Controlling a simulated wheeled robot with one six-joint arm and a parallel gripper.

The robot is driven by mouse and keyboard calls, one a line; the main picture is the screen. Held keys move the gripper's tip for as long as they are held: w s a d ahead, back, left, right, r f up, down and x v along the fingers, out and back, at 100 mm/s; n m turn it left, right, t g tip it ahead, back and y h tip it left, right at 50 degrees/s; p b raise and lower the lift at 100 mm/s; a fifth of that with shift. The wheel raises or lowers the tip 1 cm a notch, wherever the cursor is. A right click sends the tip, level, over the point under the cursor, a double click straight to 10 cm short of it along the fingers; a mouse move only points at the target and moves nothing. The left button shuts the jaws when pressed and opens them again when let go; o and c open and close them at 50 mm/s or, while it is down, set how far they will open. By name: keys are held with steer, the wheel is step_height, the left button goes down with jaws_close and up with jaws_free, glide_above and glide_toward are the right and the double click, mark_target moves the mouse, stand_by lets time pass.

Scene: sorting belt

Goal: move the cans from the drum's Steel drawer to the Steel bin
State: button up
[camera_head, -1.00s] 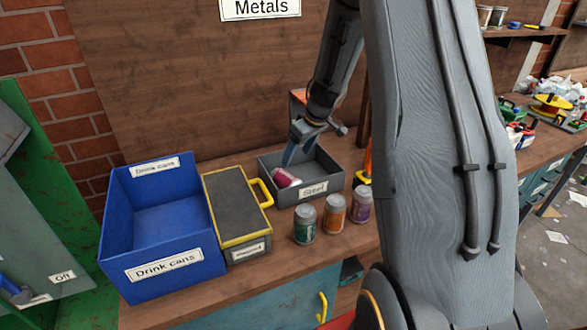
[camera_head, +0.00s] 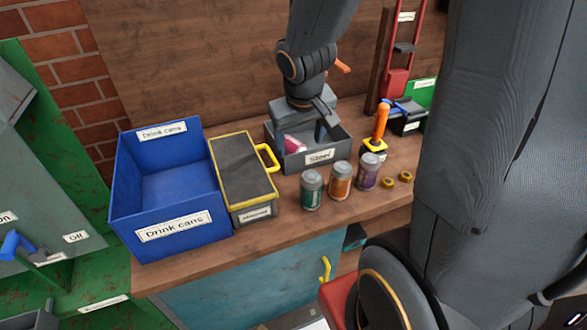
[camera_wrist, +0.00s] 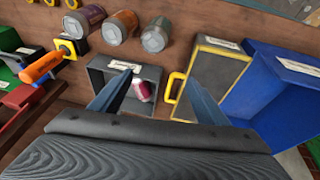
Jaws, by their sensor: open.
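The grey Steel bin (camera_head: 345,152) stands on the bench against the back board, its "Steel" label facing front. One red-and-silver can (camera_head: 294,144) lies on its side in it, partly covered by my arm. My gripper (camera_wrist: 161,75) is open and empty over the bin. In the wrist view the same can (camera_wrist: 143,92) shows between the fingers, apart from them and farther down inside the bin (camera_wrist: 95,67). I cannot make out the drum or its Steel drawer.
A blue Drink cans bin (camera_head: 135,220) and a grey box with yellow edges (camera_head: 240,165) stand left of the Steel bin. Green (camera_head: 311,190), orange (camera_head: 340,180) and purple (camera_head: 368,171) cans stand in front. An orange-handled tool (camera_head: 380,122) stands at the right.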

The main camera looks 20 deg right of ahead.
steer(key=s+a+g+y, duration=0.1)
steer(key=s+a, duration=0.4)
steer(key=s, duration=0.3)
steer(key=shift+f+g, duration=0.4)
steer(key=shift+g, duration=0.3)
step_height(320, 180, down, 4)
steer(key=b, duration=0.3)
steer(key=shift+b, duration=0.3)
